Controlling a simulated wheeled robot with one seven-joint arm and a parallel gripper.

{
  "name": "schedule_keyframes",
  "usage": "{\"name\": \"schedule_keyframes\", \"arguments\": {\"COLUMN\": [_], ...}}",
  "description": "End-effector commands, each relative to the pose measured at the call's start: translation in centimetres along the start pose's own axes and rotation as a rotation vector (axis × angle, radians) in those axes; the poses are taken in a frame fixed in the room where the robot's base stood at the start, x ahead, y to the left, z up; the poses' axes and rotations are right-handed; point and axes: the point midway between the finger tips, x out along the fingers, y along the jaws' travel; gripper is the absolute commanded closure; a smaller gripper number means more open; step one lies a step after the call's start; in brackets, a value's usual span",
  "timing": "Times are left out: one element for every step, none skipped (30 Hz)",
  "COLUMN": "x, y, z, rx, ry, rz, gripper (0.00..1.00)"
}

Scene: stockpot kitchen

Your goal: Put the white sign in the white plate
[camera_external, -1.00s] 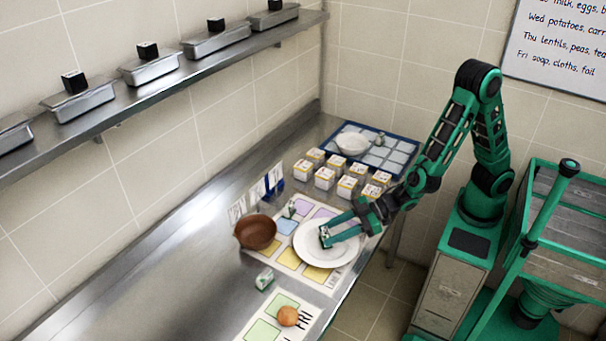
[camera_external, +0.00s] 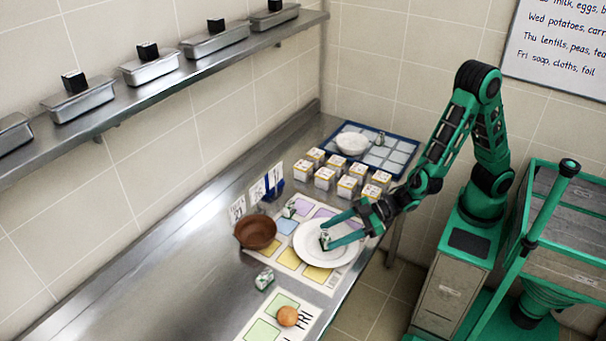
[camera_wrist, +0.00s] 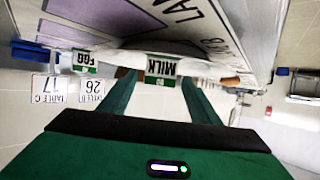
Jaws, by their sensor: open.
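A small white sign (camera_external: 324,239) with a green base stands on the white plate (camera_external: 308,257), left of its middle. The sign reads MILK in the wrist view (camera_wrist: 161,66), where the plate (camera_wrist: 122,58) shows as a white band behind it. My gripper (camera_external: 328,235) is low over the plate with its fingers open, one on each side of the sign. In the wrist view a gap shows between the sign and each finger.
A brown bowl (camera_external: 256,232) stands left of the plate on a coloured mat (camera_external: 290,259). Other small signs stand nearby, one (camera_external: 265,279) in front. White cartons (camera_external: 324,178) are behind. An egg (camera_external: 287,316) lies at the front. The counter's left is clear.

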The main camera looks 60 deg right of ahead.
Motion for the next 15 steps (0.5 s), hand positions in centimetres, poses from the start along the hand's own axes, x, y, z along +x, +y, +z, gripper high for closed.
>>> {"name": "schedule_keyframes", "arguments": {"x": [-0.8, -1.3, -2.0, -2.5, -3.0, -3.6, -4.1, -4.5, -5.0, -5.3, -5.6, -6.0, -6.2, -6.3, -6.5], "y": [-0.1, -0.1, -0.1, -0.1, -0.1, -0.1, -0.1, 0.0, 0.0, 0.0, 0.0, 0.0, 0.0, 0.0, 0.0], "z": [-0.1, -0.1, -0.1, -0.1, -0.1, -0.1, -0.1, -0.1, -0.1, -0.1, -0.1, -0.1, -0.1, -0.1, -0.1], "rx": [-0.001, -0.002, -0.002, -0.002, -0.002, -0.002, -0.002, -0.002, -0.001, -0.001, -0.002, -0.001, -0.001, -0.001, -0.001], "ry": [0.001, 0.001, 0.001, 0.002, 0.001, 0.002, 0.001, 0.002, 0.002, 0.001, 0.001, 0.001, 0.001, 0.001, 0.001], "rz": [-0.002, -0.002, -0.002, -0.002, -0.003, -0.003, -0.002, -0.001, -0.001, -0.001, -0.001, -0.001, -0.001, -0.001, 0.000], "gripper": [0.43, 0.43, 0.43, 0.43, 0.43, 0.43, 0.43, 0.43, 0.43, 0.43, 0.43, 0.43, 0.43, 0.43, 0.43]}}
